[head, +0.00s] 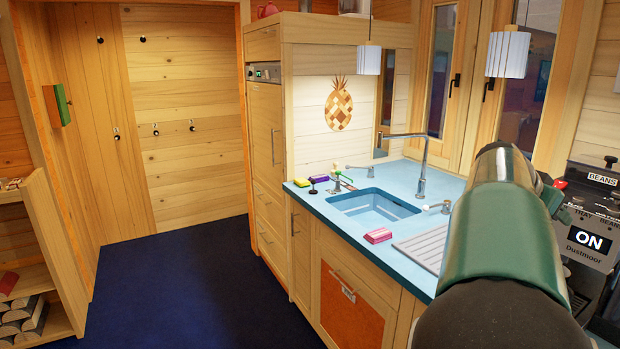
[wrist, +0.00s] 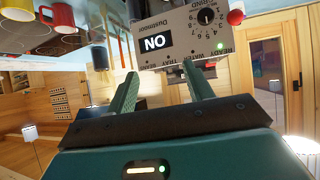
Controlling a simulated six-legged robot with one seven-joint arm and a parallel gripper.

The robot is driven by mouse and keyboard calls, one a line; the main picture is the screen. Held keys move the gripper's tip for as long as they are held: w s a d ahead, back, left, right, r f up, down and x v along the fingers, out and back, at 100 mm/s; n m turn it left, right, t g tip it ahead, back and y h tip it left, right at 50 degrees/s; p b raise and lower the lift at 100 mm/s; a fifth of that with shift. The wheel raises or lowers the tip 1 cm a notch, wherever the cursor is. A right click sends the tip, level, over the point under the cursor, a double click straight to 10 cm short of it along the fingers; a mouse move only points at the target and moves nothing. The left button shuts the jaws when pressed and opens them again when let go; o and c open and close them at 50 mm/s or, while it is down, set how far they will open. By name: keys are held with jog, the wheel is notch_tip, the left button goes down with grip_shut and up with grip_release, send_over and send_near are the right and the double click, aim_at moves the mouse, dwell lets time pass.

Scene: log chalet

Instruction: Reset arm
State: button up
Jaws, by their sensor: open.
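My arm (head: 505,225) rises at the right of the head view, in front of the counter and the coffee machine; its gripper does not show there. In the wrist view my gripper (wrist: 160,92) has its two green fingers spread apart with nothing between them. That view is upside down. The coffee machine (wrist: 185,25), with its display and dial, lies beyond the fingertips. The machine also shows at the right edge of the head view (head: 588,222), partly hidden by my arm.
A blue counter (head: 325,212) with a sink (head: 375,207) runs along the right. A pink sponge (head: 377,235) lies near its front edge. Pendant lamps (head: 507,55) hang above. Dark blue floor (head: 175,285) is clear at the left, beside a shelf (head: 50,235). Mugs (wrist: 60,17) show in the wrist view.

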jog(key=s+a+f+n+t+y, duration=0.1)
jog(key=s+a+f+n+y, duration=0.35)
jog(key=a+f, duration=0.45)
jog(key=s+a+f+n+y, duration=0.2)
jog(key=s+a+n, duration=0.1)
jog(key=s+a, duration=0.3)
jog(key=s+a+f+n+t+y, duration=0.1)
jog(key=s+a+f+n+y, duration=0.1)
jog(key=s+a, duration=0.5)
jog(key=s+a+f+n+y, duration=0.2)
jog(key=s+a+n, duration=0.3)
jog(key=a, duration=0.7)
jog(key=shift+s+a+f+t, duration=0.2)
jog(key=shift+s+f+t, duration=0.1)
jog(key=shift+s+f, duration=0.65)
